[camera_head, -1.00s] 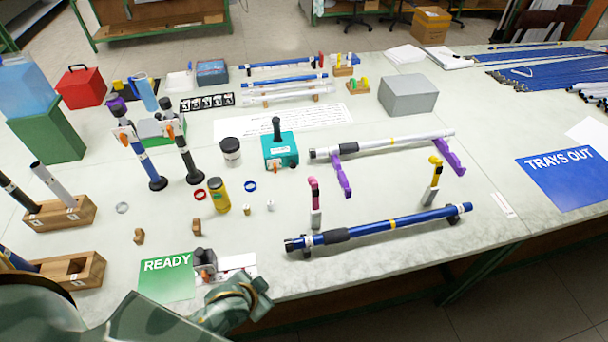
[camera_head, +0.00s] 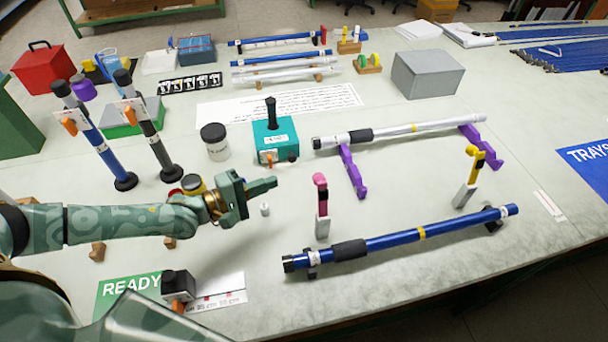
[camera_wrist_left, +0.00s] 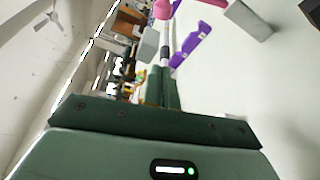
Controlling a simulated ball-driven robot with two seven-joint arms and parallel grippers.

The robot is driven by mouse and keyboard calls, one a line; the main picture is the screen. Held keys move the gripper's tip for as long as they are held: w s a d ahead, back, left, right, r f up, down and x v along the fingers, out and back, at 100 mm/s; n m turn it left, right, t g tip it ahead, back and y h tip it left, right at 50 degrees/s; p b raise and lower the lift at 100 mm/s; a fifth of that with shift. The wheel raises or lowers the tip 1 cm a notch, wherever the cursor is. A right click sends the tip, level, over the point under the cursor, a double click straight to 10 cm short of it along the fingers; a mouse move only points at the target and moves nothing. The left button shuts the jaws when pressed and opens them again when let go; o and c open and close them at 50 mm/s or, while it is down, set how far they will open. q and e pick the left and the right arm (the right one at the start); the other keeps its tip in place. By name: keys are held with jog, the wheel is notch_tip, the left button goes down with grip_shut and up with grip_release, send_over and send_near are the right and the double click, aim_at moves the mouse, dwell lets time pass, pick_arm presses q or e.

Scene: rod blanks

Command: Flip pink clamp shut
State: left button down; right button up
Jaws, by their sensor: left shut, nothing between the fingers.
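The pink clamp (camera_head: 320,188) stands upright on a light grey block beside the left end of the blue rod (camera_head: 400,238). Its pink arm points up, clear of the rod. The pink clamp also shows at the top of the left wrist view (camera_wrist_left: 163,8), partly cut off. My left gripper (camera_head: 272,184) is to the left of the clamp, apart from it, shut and empty, with its fingers pointing right towards it. A yellow clamp (camera_head: 472,168) stands upright near the rod's right end. My right gripper is not in view.
A silver rod (camera_head: 400,130) lies on purple stands (camera_head: 352,172) behind the clamp. A teal box (camera_head: 275,140) and a dark-lidded jar (camera_head: 215,142) stand behind my left gripper. The table in front of the blue rod is clear.

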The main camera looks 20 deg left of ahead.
aim_at(321, 198)
pick_arm(q)
jog(key=shift+a+r, duration=0.25)
jog(key=b+x, duration=0.1)
jog(key=x, duration=0.9)
jog(key=s+d+p, duration=0.1)
jog(key=s+d+r+p, duration=0.1)
jog(key=s, duration=0.1)
